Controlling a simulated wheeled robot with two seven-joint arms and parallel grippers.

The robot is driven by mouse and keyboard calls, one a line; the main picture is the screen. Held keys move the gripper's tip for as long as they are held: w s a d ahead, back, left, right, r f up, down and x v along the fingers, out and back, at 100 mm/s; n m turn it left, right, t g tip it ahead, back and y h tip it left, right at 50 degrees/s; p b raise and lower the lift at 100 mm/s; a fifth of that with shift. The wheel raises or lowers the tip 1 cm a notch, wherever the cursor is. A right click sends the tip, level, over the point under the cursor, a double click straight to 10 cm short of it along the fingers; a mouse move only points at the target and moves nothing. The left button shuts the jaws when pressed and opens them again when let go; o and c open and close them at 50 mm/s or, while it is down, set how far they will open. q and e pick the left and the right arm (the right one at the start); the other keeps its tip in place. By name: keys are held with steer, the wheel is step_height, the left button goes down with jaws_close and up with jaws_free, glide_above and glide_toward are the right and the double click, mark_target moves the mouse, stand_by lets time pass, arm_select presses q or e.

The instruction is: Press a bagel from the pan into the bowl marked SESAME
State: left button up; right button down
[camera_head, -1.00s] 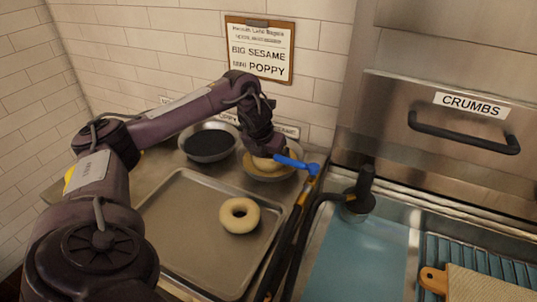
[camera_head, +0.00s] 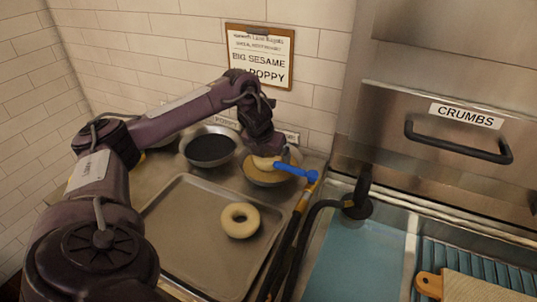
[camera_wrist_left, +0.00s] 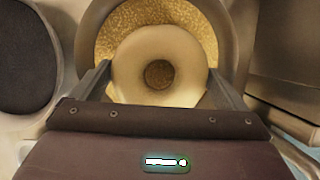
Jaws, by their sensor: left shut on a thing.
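My left gripper (camera_head: 266,155) is shut on a pale bagel (camera_head: 267,162) at the bowl of sesame (camera_head: 262,182). In the left wrist view the bagel (camera_wrist_left: 160,40) sits between the two fingers, its ring facing the camera. The tan seeds of the sesame bowl (camera_wrist_left: 105,42) show around its far edge. In the head view, seeds show in front of the bagel; whether it touches them is unclear. Another bagel (camera_head: 240,231) lies on the metal pan (camera_head: 190,240). The right gripper is not seen.
A bowl of dark seeds (camera_head: 210,148) stands left of the sesame bowl. A blue-ended tool or nozzle (camera_head: 298,171) reaches over the sesame bowl's right side. A black hose, a blue-bottomed sink (camera_head: 350,255) and a CRUMBS drawer (camera_head: 460,135) lie to the right.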

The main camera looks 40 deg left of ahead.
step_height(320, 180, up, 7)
steer(key=p, duration=0.6)
steer(key=shift+p, duration=0.3)
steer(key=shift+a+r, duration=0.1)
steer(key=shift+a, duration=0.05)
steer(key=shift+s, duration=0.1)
